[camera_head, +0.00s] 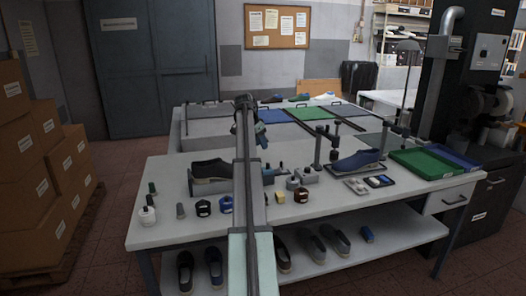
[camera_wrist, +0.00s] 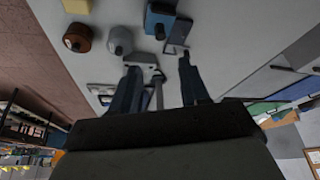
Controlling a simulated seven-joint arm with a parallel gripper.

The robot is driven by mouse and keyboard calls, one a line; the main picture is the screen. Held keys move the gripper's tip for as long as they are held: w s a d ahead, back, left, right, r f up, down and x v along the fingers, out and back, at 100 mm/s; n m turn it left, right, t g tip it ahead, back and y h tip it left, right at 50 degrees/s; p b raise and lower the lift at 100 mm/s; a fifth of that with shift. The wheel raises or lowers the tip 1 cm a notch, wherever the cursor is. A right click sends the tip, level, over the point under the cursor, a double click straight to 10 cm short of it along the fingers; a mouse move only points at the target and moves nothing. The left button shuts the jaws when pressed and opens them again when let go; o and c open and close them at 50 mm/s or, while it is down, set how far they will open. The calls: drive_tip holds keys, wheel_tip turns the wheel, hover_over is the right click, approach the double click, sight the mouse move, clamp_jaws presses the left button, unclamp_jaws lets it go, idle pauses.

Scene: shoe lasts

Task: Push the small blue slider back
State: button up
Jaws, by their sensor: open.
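My gripper (camera_wrist: 158,62) is open in the wrist view, its two dark fingers apart with nothing held between them. In the head view my arm crosses the middle of the table and my gripper (camera_head: 262,138) shows small near its far end. A small blue block (camera_wrist: 160,18) lies beyond the fingertips in the wrist view, beside a grey plate (camera_wrist: 177,36); it may be the slider, but I cannot tell for sure. In the head view a small blue piece (camera_head: 226,204) stands at the table's front; I cannot tell whether it is the same thing.
The white table (camera_head: 165,231) holds a dark shoe (camera_head: 211,170), a blue shoe (camera_head: 357,161), a green tray (camera_head: 420,163) and several small jars and blocks. In the wrist view a brown jar (camera_wrist: 77,38) and a grey knob (camera_wrist: 120,40) stand near the blue block.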

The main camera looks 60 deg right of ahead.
drive_tip(key=shift+v, duration=0.9)
